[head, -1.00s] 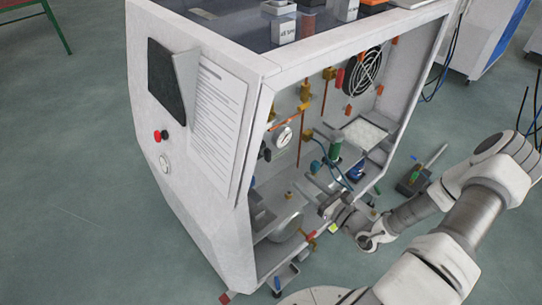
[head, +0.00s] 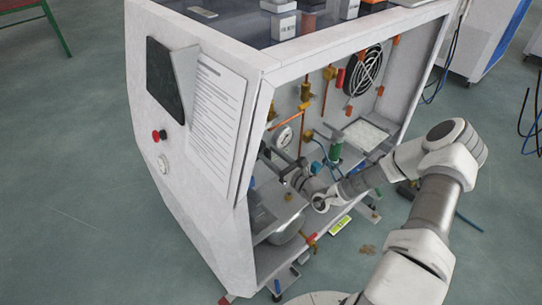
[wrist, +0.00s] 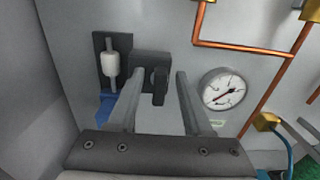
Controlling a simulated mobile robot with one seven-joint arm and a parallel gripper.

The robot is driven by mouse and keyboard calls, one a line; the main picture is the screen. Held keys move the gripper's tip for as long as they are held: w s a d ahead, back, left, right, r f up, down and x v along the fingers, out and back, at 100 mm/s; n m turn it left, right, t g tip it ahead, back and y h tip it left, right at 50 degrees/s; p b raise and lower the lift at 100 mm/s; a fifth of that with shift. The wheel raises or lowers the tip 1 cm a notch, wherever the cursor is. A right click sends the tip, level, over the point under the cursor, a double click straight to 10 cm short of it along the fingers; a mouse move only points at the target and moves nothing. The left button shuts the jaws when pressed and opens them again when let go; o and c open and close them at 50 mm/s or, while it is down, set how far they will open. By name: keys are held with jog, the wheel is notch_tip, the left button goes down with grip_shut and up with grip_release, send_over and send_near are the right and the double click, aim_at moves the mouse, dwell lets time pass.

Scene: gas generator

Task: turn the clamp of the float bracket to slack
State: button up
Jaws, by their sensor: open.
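In the wrist view a dark bracket block (wrist: 150,62) is on the grey back wall. A black clamp handle (wrist: 159,86) points down from its front. A white float cylinder (wrist: 110,64) stands upright on a dark plate left of the block. My gripper (wrist: 157,92) is open, with one finger on each side of the handle in the picture. I cannot tell whether the fingers touch it. In the head view my gripper (head: 283,163) is inside the cabinet, near the gauge, and the clamp is too small to make out.
A round pressure gauge (wrist: 222,89) is close to the right finger. Copper pipes (wrist: 240,48) run above and right of it. A blue part (wrist: 108,106) is below the float. The cabinet's frame (head: 262,110) surrounds the opening my arm passes through.

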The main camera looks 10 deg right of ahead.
jog(key=shift+c, duration=0.2)
grip_shut()
dwell(0.3)
jog(key=n+p, duration=0.1)
jog(key=n, duration=0.1)
jog(key=n+p, duration=0.1)
jog(key=shift+s+a+r+n+p, duration=0.1)
jog(key=shift+a+n+p, duration=0.15)
jog(key=shift+n+p, duration=0.05)
jog(key=shift+s+a+f+n, duration=0.1)
jog(key=shift+f+n, duration=0.15)
jog(key=shift+n, duration=2.1)
jog(key=shift+s+a+f+n, duration=0.1)
jog(key=shift+f+n, duration=0.1)
jog(key=shift+n, duration=2.2)
jog(key=shift+a+f+n, duration=0.1)
jog(key=shift+f+n, duration=0.15)
jog(key=shift+n, duration=2.1)
jog(key=shift+b, duration=0.3)
